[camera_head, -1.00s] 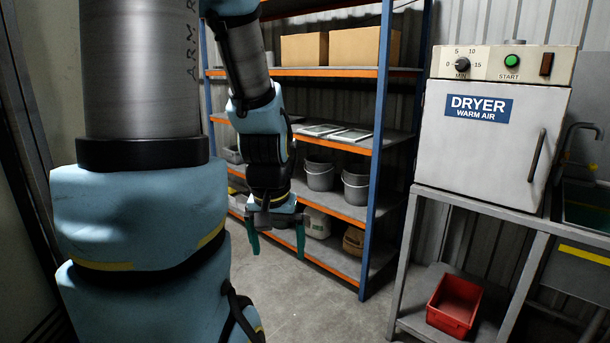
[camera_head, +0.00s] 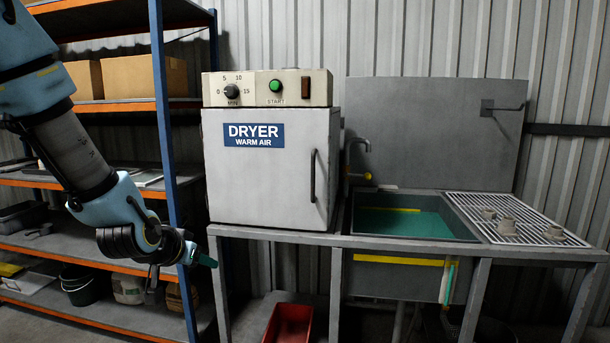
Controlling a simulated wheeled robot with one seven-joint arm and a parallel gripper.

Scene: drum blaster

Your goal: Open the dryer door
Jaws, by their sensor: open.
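The dryer (camera_head: 262,185) is a white box with a blue "DRYER WARM AIR" label, standing on a grey metal bench. Its door (camera_head: 255,180) is shut. A dark vertical handle (camera_head: 313,176) is on the door's right side. A panel on top holds a dial (camera_head: 232,91), a green START button (camera_head: 276,86) and a dark switch. My gripper (camera_head: 182,275) is left of the dryer, below its base level and in front of the shelf. It is open and empty, with teal fingertips, apart from the handle.
A blue and orange shelf rack (camera_head: 158,95) stands at the left, behind my arm. A sink (camera_head: 415,224) with a tap (camera_head: 352,160) is right of the dryer, then a drain grid (camera_head: 540,233) with several small metal pieces. A red bin (camera_head: 288,325) is below the bench.

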